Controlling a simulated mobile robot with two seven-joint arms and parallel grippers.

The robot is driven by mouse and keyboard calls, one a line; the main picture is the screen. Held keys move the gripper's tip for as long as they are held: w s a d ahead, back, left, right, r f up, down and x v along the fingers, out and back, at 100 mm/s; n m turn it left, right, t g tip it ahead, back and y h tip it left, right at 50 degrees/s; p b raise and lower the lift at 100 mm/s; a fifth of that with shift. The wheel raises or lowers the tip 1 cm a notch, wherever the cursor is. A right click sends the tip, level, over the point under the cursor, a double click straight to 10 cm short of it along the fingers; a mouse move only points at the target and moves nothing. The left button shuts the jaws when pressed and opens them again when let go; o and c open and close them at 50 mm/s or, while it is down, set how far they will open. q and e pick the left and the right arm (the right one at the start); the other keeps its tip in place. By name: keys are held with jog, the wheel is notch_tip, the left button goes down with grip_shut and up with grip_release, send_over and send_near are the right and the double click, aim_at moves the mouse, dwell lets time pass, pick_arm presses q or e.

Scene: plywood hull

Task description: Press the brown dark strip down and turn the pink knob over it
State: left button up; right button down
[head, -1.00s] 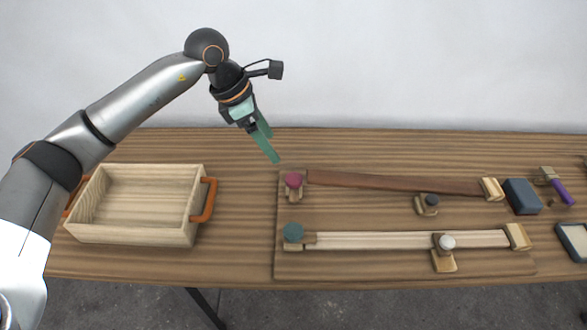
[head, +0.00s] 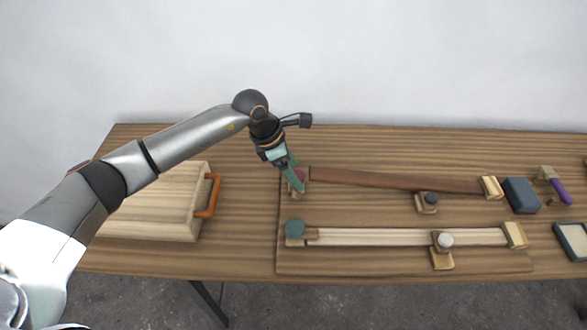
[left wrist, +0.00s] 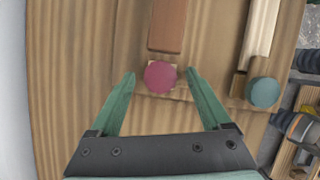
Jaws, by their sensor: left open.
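The brown dark strip (head: 390,180) lies along the back of the board, its left end beside the pink knob (head: 299,175). The strip's near end (left wrist: 167,28) and the round pink knob (left wrist: 160,77) show in the left wrist view, the knob just off the strip's end. My left gripper (head: 297,189) is open above the knob, and in the wrist view its green fingers (left wrist: 160,80) stand either side of the knob, apart from it. In the head view the gripper partly hides the knob. My right gripper is not in view.
A pale strip (head: 400,237) with a teal knob (head: 295,229) lies in front. A black knob (head: 431,198) and a white knob (head: 445,240) sit on small blocks. A wooden tray (head: 170,225) with an orange handle is left; a blue block (head: 521,195) is right.

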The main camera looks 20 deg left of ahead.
pick_arm(q)
jog(key=shift+c, duration=0.3)
grip_shut()
dwell(0.3)
jog(key=shift+n, duration=0.3)
jog(key=shift+n+t+y, duration=0.4)
jog(key=shift+n, duration=0.7)
jog(key=shift+o, duration=0.3)
grip_release()
